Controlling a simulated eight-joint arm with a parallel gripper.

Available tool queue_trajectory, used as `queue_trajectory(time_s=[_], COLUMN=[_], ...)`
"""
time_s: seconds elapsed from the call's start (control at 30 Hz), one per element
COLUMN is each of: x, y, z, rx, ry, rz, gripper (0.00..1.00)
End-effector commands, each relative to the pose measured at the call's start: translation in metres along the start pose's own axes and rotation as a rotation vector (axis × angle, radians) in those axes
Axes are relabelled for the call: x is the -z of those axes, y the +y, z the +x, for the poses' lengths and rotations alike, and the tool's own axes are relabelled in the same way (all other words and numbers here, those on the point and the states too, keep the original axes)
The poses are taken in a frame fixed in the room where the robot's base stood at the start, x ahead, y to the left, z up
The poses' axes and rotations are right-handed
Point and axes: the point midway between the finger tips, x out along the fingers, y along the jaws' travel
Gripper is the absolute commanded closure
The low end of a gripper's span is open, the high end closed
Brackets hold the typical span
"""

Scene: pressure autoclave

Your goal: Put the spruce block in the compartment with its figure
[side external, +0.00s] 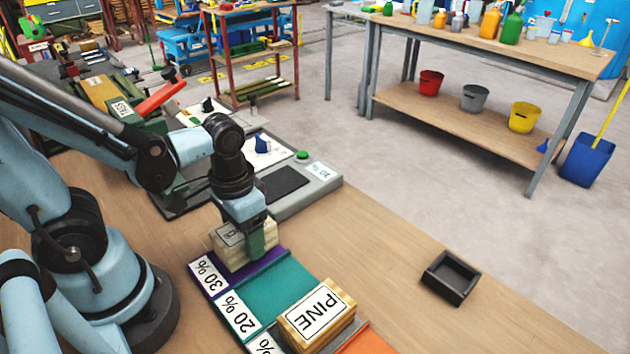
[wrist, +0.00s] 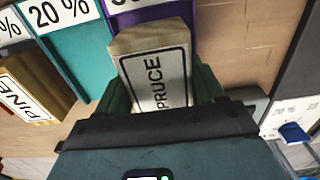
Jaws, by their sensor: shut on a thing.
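The spruce block (wrist: 155,75), pale wood with a white label reading SPRUCE, is held between the green fingers of my gripper (wrist: 163,82). In the side view the block (side external: 230,248) is partly hidden by my gripper (side external: 255,238), over the back part of the purple 30 % compartment. I cannot tell whether it touches the floor. The purple compartment (side external: 209,276) is at the tray's left end. The teal 20 % compartment (side external: 262,288) beside it is empty. A grey instrument (side external: 310,195) behind has a small white figure label that I cannot read surely.
A wooden PINE block (side external: 318,315) sits in the tray past the teal compartment. An orange compartment (side external: 365,343) shows at the bottom edge. A small black open box (side external: 451,277) stands on the bench at right. The bench between box and tray is clear.

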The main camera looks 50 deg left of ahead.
Motion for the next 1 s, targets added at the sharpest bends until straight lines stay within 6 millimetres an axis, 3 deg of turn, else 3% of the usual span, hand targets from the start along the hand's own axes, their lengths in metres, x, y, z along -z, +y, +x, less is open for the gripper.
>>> queue_trajectory(time_s=[0.2, 0.67, 0.7, 0.87, 1.0], x=[0.001, 0.000, 0.000, 0.000, 0.000], y=[0.000, 0.000, 0.000, 0.000, 0.000], z=[0.014, 0.019, 0.019, 0.019, 0.018], rx=[0.000, 0.000, 0.000, 0.000, 0.000], ry=[0.000, 0.000, 0.000, 0.000, 0.000], rz=[0.000, 0.000, 0.000, 0.000, 0.000], gripper=[0.73, 0.73, 0.29, 0.06, 0.06])
